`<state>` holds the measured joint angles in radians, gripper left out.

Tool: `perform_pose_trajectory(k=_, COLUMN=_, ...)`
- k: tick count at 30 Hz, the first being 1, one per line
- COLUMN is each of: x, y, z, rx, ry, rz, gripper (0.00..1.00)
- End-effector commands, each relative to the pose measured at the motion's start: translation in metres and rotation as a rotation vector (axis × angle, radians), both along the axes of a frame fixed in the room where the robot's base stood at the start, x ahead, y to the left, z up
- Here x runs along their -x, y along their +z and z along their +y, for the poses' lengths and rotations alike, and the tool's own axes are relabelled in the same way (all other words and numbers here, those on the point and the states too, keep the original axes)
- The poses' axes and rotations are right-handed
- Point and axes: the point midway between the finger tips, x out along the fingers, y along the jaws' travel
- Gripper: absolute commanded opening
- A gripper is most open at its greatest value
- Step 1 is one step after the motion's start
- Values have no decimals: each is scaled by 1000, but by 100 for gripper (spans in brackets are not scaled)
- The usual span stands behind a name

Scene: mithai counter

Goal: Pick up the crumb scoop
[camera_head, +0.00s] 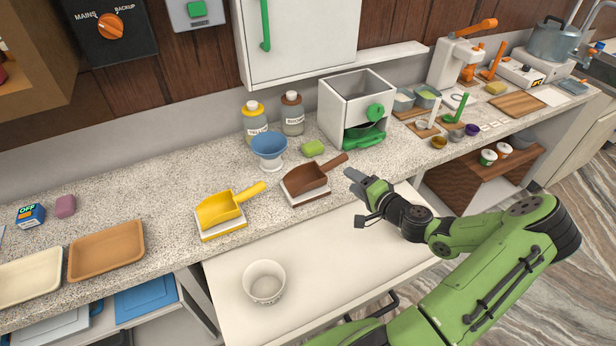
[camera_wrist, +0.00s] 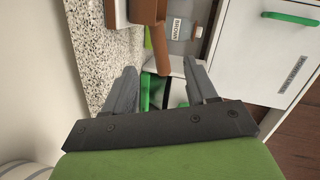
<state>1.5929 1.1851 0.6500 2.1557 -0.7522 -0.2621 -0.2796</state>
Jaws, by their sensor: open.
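A brown scoop (camera_head: 308,178) rests on a white block on the counter, its handle pointing right towards my gripper. A yellow scoop (camera_head: 219,207) rests on another white block to its left. No readable label tells which one is the crumb scoop. In the wrist view the brown scoop's handle (camera_wrist: 161,48) points down towards the gap between my open fingers (camera_wrist: 160,68). The fingers hold nothing. The scoop's bowl is mostly cut off at the top there.
A white box (camera_head: 343,105) with a green knob and green tray stands behind the brown scoop. A blue funnel (camera_head: 269,146), two bottles and a green sponge (camera_head: 313,148) are nearby. A white cup (camera_head: 264,281) stands on the lower white surface (camera_head: 340,262), otherwise mostly clear.

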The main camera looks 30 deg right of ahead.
Motion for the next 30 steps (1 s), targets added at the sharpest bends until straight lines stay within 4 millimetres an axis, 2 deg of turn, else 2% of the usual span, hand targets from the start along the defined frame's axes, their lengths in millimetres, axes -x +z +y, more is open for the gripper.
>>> perform_pose_trajectory(k=3, x=-31, y=-6, z=3, rx=-1, ry=3, rz=-1, gripper=57)
perform_pose_trajectory(k=6, x=-50, y=-12, z=4, rx=-1, ry=2, rz=0, gripper=57)
perform_pose_trajectory(k=11, x=-68, y=-16, z=5, rx=0, ry=1, rz=0, gripper=57)
perform_pose_trajectory(k=18, x=-109, y=-24, z=4, rx=1, ry=2, rz=0, gripper=57)
perform_pose_trajectory(k=26, x=-114, y=-26, z=4, rx=0, ry=0, rz=2, gripper=57)
perform_pose_trajectory(k=30, x=-114, y=-26, z=4, rx=1, ry=1, rz=1, gripper=35)
